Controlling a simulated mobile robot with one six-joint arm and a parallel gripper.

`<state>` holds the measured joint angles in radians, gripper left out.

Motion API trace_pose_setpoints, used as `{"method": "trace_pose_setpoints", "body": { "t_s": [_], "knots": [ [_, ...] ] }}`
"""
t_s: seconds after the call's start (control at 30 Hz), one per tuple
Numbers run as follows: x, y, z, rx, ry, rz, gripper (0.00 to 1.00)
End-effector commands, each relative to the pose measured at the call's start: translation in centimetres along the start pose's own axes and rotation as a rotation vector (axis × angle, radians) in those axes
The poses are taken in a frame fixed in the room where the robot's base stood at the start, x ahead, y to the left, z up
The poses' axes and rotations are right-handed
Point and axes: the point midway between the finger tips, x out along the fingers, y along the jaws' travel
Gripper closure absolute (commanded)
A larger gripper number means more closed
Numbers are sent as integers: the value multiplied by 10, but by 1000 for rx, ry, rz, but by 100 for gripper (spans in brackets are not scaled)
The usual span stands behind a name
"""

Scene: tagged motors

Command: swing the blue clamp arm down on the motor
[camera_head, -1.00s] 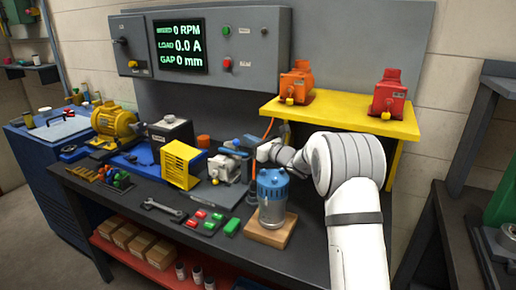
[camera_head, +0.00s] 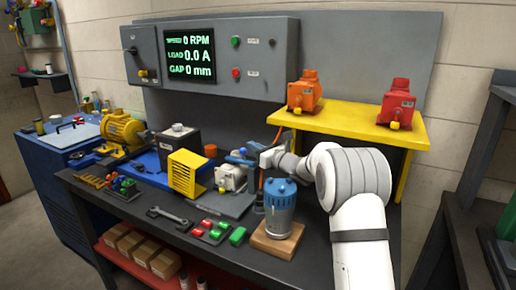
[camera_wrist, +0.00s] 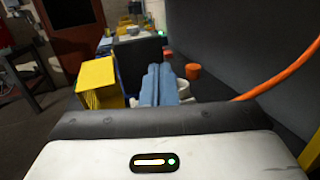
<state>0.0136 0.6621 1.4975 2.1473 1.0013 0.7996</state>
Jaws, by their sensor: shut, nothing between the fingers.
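A pale silver motor (camera_head: 230,178) sits on a dark plate on the bench, right of the yellow finned housing. The blue clamp arm (camera_head: 239,159) shows just above the motor. Its exact tilt is too small to tell. My gripper (camera_head: 257,150) reaches in from the right, close beside the clamp, and blue parts overlap there. I cannot tell whether they touch. In the wrist view my gripper's two blue fingers (camera_wrist: 160,75) lie together, shut and empty. They hide much of what is in front of them.
A blue-topped canister (camera_head: 281,207) stands on a wooden block below my arm. The yellow housing (camera_head: 187,172) is left of the motor. A yellow shelf (camera_head: 350,124) bears orange and red units. An orange hose (camera_wrist: 275,80) passes at right in the wrist view.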

Motion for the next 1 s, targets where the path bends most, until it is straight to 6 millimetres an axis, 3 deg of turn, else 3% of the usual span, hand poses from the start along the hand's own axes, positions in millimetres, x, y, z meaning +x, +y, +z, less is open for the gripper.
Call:
{"method": "trace_pose_setpoints", "body": {
  "t_s": [0.17,0.4,0.6,1.0],
  "knots": [
    [-11,0,0,0,-1,-1,100],
    [-53,0,-1,-1,0,-3,100],
    [-76,1,0,0,0,0,100],
    [-80,1,-1,1,2,-1,100]
  ]
}}
